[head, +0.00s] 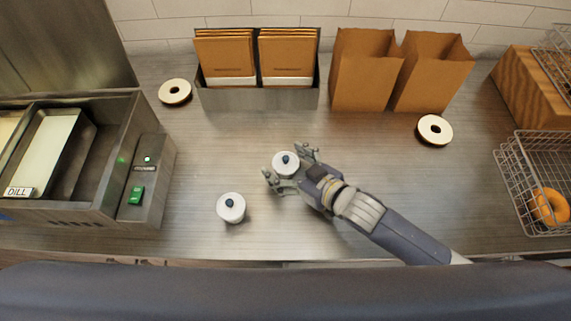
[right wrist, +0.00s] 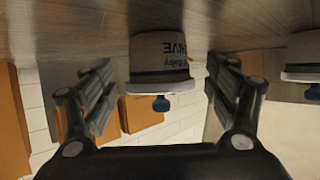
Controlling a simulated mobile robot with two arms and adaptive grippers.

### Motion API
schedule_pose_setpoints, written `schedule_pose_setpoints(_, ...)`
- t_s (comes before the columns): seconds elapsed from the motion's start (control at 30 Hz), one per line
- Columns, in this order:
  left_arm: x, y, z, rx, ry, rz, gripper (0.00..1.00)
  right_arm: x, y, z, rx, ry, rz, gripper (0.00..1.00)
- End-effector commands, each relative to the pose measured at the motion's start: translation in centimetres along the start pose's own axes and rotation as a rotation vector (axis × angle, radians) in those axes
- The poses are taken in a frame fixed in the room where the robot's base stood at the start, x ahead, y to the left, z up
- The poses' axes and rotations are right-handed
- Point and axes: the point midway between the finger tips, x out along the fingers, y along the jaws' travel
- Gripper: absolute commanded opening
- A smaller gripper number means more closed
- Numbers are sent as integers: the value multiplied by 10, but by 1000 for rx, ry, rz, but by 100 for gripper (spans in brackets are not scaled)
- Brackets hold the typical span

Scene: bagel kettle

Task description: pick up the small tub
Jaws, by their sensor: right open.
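Two small white tubs with dark blue lid knobs stand upright on the counter in the head view. One tub (head: 285,165) is between the fingers of my right gripper (head: 287,164). The other tub (head: 231,209) stands apart, to the left and nearer. In the right wrist view the scene is upside down. There the lettered tub (right wrist: 160,55), partly reading "HIVE", sits between the open fingers (right wrist: 160,90), with visible gaps on both sides. The other tub (right wrist: 303,55) is at the right edge. My left gripper is not in view.
A metal holder (head: 257,99) of brown packets and two paper bags (head: 365,70) stand at the back. Bagels (head: 175,92) lie on the counter. A grey unit (head: 152,180) is at left, a wire basket (head: 530,185) at right. The counter between is mostly clear.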

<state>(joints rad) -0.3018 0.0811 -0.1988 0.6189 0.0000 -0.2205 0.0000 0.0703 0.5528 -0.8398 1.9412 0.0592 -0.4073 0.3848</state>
Motion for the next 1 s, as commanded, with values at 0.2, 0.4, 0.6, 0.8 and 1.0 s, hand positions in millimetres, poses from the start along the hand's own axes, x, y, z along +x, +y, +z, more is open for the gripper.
schedule_pose_setpoints(0.2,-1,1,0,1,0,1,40,6,0,0,0,0,-1,80)
schedule_pose_setpoints(0.4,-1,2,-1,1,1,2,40,5,0,0,0,0,0,60)
schedule_pose_setpoints(0.6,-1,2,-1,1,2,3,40,5,0,0,0,0,0,29)
schedule_pose_setpoints(0.8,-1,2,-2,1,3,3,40,5,0,0,0,0,0,29)
schedule_pose_setpoints(1.0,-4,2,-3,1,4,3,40,4,0,-3,0,0,0,29)
